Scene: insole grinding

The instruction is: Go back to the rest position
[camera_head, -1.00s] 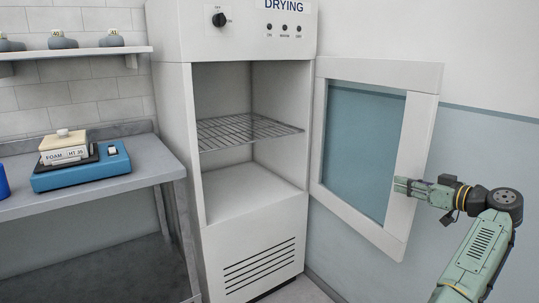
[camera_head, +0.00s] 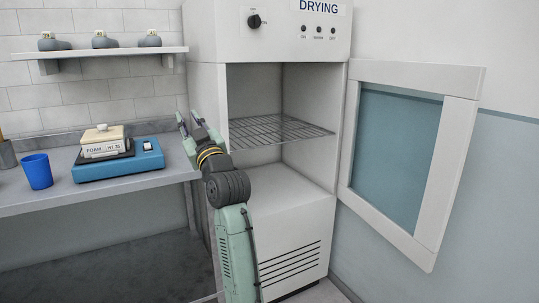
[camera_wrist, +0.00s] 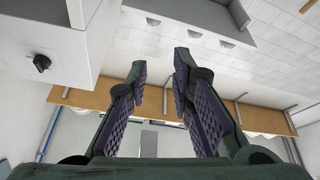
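My gripper (camera_head: 189,124) is in front of the left side of the drying cabinet (camera_head: 207,90), above the right end of the metal bench. Its two fingers are apart with nothing between them. The wrist view also shows the gripper (camera_wrist: 160,75) with its fingers spread and empty. My arm rises in front of the cabinet's lower left part. The cabinet door (camera_head: 459,150) stands wide open to the right, and the wire shelf (camera_head: 275,131) inside is bare.
On the metal bench (camera_head: 100,192) are a blue device (camera_head: 120,168) carrying a foam block (camera_head: 103,142), and a blue cup (camera_head: 37,171). A wall shelf (camera_head: 105,54) above holds several grey items. The space before the open door is clear.

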